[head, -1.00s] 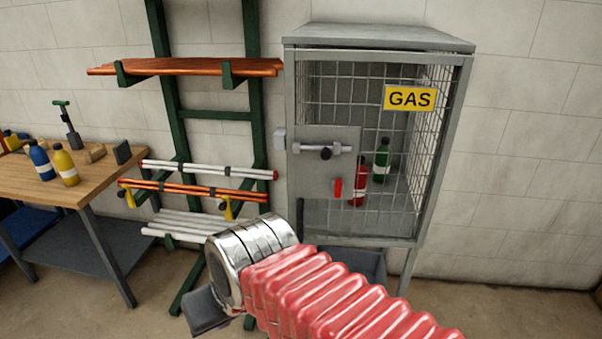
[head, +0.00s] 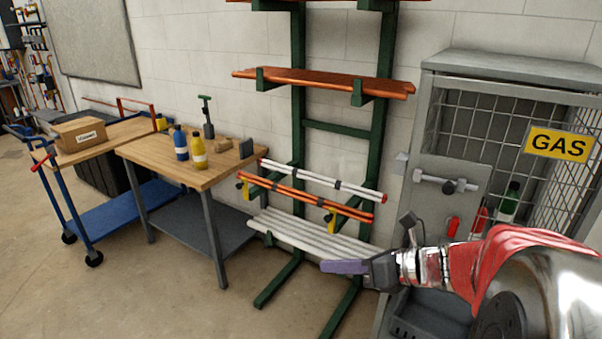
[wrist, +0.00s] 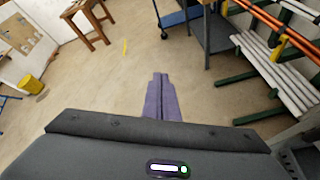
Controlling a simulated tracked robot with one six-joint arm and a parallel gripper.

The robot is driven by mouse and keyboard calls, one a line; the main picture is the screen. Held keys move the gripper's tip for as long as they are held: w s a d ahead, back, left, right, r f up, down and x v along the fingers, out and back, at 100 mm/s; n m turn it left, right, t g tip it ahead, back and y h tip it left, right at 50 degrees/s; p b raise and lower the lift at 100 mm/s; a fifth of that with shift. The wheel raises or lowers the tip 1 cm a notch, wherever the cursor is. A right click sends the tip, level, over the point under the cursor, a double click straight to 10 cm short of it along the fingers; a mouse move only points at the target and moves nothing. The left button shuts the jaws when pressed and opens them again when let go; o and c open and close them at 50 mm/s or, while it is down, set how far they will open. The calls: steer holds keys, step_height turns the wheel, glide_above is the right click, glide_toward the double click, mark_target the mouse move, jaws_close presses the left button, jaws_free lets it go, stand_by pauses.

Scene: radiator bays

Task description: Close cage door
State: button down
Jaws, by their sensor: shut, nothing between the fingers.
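The grey gas cage (head: 505,62) stands at the right in the head view, with a yellow GAS sign (head: 558,144). Its mesh door has a grey plate (head: 440,205) with a sliding bolt (head: 440,183) and a red tag. The door looks in line with the cage front, but I cannot tell whether it is fully shut or bolted. My gripper (head: 343,267) is shut and empty, pointing left, in front of the pipe rack and left of the cage. My arm hides the lower door. The wrist view shows the purple fingers (wrist: 162,98) together over the floor.
A green rack (head: 298,130) with copper and white pipes stands left of the cage. Further left are a wooden workbench (head: 190,160) with bottles and a blue trolley (head: 65,205) with a carton. The floor in front of the bench is clear.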

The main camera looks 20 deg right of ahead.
steer(key=s+d+r+m+t+h, duration=0.1)
steer(key=d+m+t+h, duration=0.7)
steer(key=d+m, duration=1.2)
steer(key=d+r, duration=0.1)
steer(key=d, duration=0.5)
steer(key=shift+s+d+m, duration=0.2)
steer(key=shift+s+m, duration=0.2)
steer(key=shift+w, duration=0.15)
glide_toward(407, 193)
steer(key=w+a, duration=0.3)
steer(key=shift+w+d, duration=1.15)
steer(key=shift+d, duration=0.3)
